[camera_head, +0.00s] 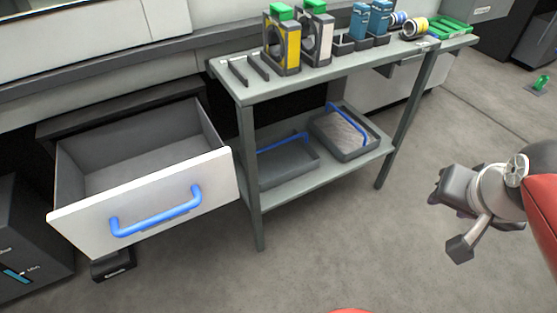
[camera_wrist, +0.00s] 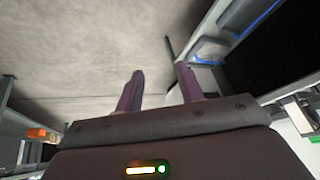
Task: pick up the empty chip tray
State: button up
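Two grey trays with blue handles sit side by side on the lower shelf of the bench in the head view. The left tray (camera_head: 290,172) shows a bare, plain inside and looks empty. The right tray (camera_head: 368,152) holds a grey, grainy fill. My gripper (camera_head: 452,217) is in the air at the right, well apart from both trays. Its fingers are spread with nothing between them. The wrist view also shows the gripper (camera_wrist: 160,88) with two separated fingers over bare floor.
An open, empty drawer (camera_head: 145,217) with a blue handle juts out left of the bench (camera_head: 232,86). The bench top carries yellow, white and blue parts, spools and green pieces. Bench legs flank the lower shelf (camera_head: 275,201). The floor (camera_head: 350,245) in front is clear.

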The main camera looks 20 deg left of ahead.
jog(key=w+a+f+m+b, duration=0.1)
jog(key=w+a, duration=0.2)
jog(key=w, duration=0.4)
jog(key=w+a+f+m+b, duration=0.1)
jog(key=w+a+m, duration=0.1)
jog(key=w+a, duration=0.3)
jog(key=m+y+b, duration=0.1)
jog(key=m+b, duration=0.3)
send_near(278, 143)
jog(key=w+d+r, duration=0.1)
jog(key=d+r, duration=0.2)
jog(key=d, duration=0.4)
jog(key=d+r, duration=0.3)
jog(key=d, duration=0.4)
jog(key=shift+m+t+y, duration=0.3)
jog(key=shift+t, duration=0.3)
jog(key=w+a+f, duration=0.1)
jog(key=a+f, duration=0.4)
jog(key=w+a+f, duration=0.2)
jog(key=a+f, duration=0.3)
jog(key=w+a+f, duration=0.1)
jog(key=a+f, duration=0.4)
jog(key=f, duration=0.1)
jog(key=shift+w+a, duration=0.2)
jog(key=shift+w, duration=0.05)
jog(key=shift+w+a+f, duration=0.1)
jog(key=shift+w+f, duration=0.2)
grip_shut()
